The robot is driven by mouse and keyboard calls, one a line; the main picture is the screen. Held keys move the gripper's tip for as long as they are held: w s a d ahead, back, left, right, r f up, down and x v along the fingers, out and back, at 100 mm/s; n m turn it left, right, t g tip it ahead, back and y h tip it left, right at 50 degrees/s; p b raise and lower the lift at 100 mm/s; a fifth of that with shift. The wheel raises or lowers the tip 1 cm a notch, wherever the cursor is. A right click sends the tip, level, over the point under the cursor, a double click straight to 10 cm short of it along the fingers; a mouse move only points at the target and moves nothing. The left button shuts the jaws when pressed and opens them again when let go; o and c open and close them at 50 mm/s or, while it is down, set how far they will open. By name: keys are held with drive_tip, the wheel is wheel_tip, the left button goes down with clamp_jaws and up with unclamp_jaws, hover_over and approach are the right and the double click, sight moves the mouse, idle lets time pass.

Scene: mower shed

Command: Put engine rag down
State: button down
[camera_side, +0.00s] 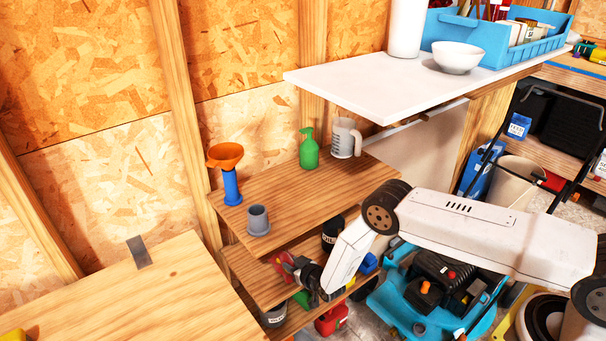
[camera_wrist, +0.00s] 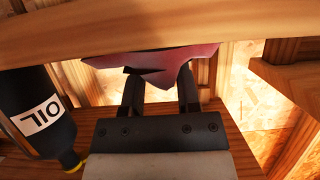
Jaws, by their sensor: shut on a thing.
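The engine rag is a dark red cloth (camera_wrist: 165,66) at the top middle of the wrist view. My gripper (camera_wrist: 159,85) is shut on it, with the cloth bunched between and beyond the two fingers. A wooden board across the top of the wrist view hides part of the rag. In the side view the red rag (camera_side: 284,263) shows at the end of my gripper (camera_side: 297,271), at the lower wooden shelf (camera_side: 243,267), under the upper shelf. I cannot tell whether the rag touches the shelf.
A black oil bottle (camera_wrist: 42,113) stands close on the left in the wrist view. The upper shelf (camera_side: 285,205) carries an orange funnel (camera_side: 226,155), a grey cup (camera_side: 259,220), a green spray bottle (camera_side: 309,150) and a jug (camera_side: 344,138). A blue mower (camera_side: 395,304) stands below my arm.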

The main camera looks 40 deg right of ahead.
drive_tip(key=shift+f, duration=0.2)
drive_tip(key=shift+c, duration=1.7)
unclamp_jaws()
drive_tip(key=shift+r, duration=0.15)
drive_tip(key=shift+s+r, duration=0.15)
drive_tip(key=shift+s, duration=0.25)
drive_tip(key=v, duration=1.1)
drive_tip(key=shift+r, duration=0.15)
